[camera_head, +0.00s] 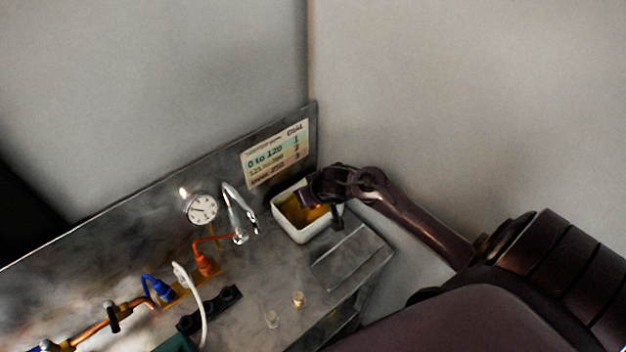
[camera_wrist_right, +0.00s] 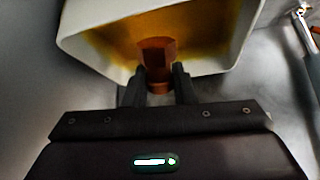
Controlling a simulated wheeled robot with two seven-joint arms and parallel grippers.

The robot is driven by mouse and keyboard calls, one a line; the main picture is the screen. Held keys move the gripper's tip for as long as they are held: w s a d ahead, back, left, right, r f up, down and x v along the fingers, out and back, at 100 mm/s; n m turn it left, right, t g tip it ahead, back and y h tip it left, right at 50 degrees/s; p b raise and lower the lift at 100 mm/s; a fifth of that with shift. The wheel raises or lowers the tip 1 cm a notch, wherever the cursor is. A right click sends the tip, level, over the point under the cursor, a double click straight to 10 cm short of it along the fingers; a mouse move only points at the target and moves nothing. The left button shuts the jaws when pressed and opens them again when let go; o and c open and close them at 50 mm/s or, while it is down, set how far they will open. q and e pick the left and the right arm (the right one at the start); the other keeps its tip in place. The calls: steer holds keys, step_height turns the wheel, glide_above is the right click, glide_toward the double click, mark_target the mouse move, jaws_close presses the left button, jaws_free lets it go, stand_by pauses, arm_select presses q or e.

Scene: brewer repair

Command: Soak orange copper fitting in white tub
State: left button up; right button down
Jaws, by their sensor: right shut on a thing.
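The white tub (camera_head: 297,235) stands at the back right of the metal bench and holds an amber liquid. It also fills the top of the right wrist view (camera_wrist_right: 82,45). My right gripper (camera_head: 318,200) is at the tub's right side, reaching over its rim. In the right wrist view my right gripper (camera_wrist_right: 162,78) is shut on the orange copper fitting (camera_wrist_right: 156,52), which shows against the amber liquid inside the tub. I cannot tell how deep the fitting sits in the liquid. My left gripper is not in view.
A pressure gauge (camera_head: 202,208), a silver faucet (camera_head: 238,212) and an orange fitting with a bent pipe (camera_head: 206,262) stand left of the tub. A sign (camera_head: 275,155) is on the back panel. Two small pale pieces (camera_head: 298,299) and a black holder (camera_head: 210,309) are nearer the front.

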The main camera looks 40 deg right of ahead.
steer(key=shift+r+p, duration=1.55)
steer(key=shift+r, duration=0.15)
steer(key=shift+r+p, duration=0.45)
steer(key=shift+r, duration=0.45)
steer(key=shift+r, duration=2.05)
